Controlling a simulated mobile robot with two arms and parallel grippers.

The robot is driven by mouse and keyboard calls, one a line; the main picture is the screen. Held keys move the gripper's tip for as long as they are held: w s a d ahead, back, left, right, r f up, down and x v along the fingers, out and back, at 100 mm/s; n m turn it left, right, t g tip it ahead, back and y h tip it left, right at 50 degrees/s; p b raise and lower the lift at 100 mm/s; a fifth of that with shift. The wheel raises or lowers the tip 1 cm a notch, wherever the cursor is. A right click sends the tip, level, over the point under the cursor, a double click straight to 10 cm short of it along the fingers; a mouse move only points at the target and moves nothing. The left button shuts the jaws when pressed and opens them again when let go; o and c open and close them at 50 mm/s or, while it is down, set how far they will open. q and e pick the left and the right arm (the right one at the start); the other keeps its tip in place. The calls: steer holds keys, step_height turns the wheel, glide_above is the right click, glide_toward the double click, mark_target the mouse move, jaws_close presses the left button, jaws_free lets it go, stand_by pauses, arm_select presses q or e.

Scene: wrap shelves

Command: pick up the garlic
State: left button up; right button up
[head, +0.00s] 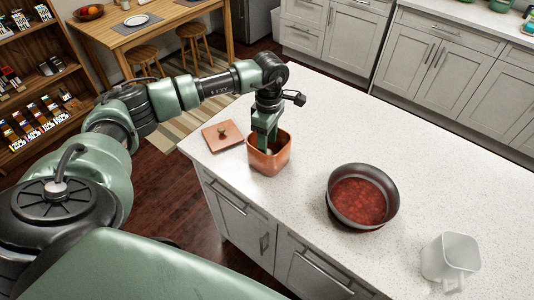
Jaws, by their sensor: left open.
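My left gripper (265,143) points down into an orange-brown square canister (268,163) near the left end of the white island counter. The jaws are open, and their tips are partly hidden by the canister's near wall. A small pale thing, possibly the garlic (268,151), shows at the fingertips inside the canister; I cannot tell its shape or whether the fingers touch it. The canister's lid (222,135) with a round knob lies flat on the counter to the left. My right gripper is not in view.
A dark pot (363,197) with red contents stands on the counter (420,140) right of the canister. A white mug-like pitcher (450,258) stands farther right and nearer. The counter's far middle is clear. A wooden shelf (40,90) and a table with stools (150,35) stand at the left.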

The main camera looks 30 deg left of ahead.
arm_select(q)
step_height(320, 180, down, 4)
steer(key=shift+f+p, duration=0.1)
steer(key=shift+p, duration=0.45)
jaws_close()
